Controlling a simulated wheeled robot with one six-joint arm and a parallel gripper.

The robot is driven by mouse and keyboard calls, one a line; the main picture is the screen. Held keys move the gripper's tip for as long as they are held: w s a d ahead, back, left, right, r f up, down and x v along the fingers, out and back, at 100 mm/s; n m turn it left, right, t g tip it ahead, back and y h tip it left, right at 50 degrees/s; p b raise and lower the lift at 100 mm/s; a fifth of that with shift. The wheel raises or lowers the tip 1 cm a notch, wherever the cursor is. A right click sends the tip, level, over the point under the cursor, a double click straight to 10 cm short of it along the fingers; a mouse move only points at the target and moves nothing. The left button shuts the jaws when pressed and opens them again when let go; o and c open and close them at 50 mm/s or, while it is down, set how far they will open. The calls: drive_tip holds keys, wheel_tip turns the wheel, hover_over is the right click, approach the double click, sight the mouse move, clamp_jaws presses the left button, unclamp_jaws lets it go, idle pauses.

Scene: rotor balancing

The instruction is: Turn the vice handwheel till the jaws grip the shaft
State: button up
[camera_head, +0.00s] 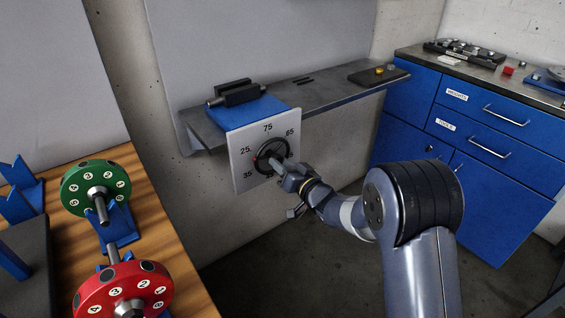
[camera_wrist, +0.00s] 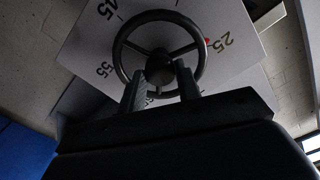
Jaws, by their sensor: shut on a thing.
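The black vice handwheel (camera_head: 270,154) sits on a white numbered dial plate (camera_head: 242,165) below the shelf. My gripper (camera_head: 279,166) is at the handwheel and shut on it. In the wrist view my gripper (camera_wrist: 163,85) has its two fingers over the lower part of the handwheel (camera_wrist: 122,48), around its hub. A red mark (camera_wrist: 208,41) shows at the rim near 25. The vice (camera_head: 236,92) has dark jaws on a blue base (camera_head: 262,110). A grey shaft end (camera_head: 214,102) shows at its left side; I cannot tell whether the jaws touch the shaft.
A green rotor (camera_head: 75,190) and a red rotor (camera_head: 92,293) rest on blue stands on the wooden bench (camera_head: 185,262) at left. The grey shelf (camera_head: 335,89) carries a dark tray (camera_head: 366,78). Blue cabinets (camera_head: 405,142) stand at right.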

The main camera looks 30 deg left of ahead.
drive_tip(key=shift+m+p, duration=0.6)
drive_tip(key=shift+m, duration=1.1)
drive_tip(key=o, duration=1)
drive_tip(key=v, duration=1)
drive_tip(key=shift+s+d, duration=0.2)
drive_tip(key=shift+d, duration=0.15)
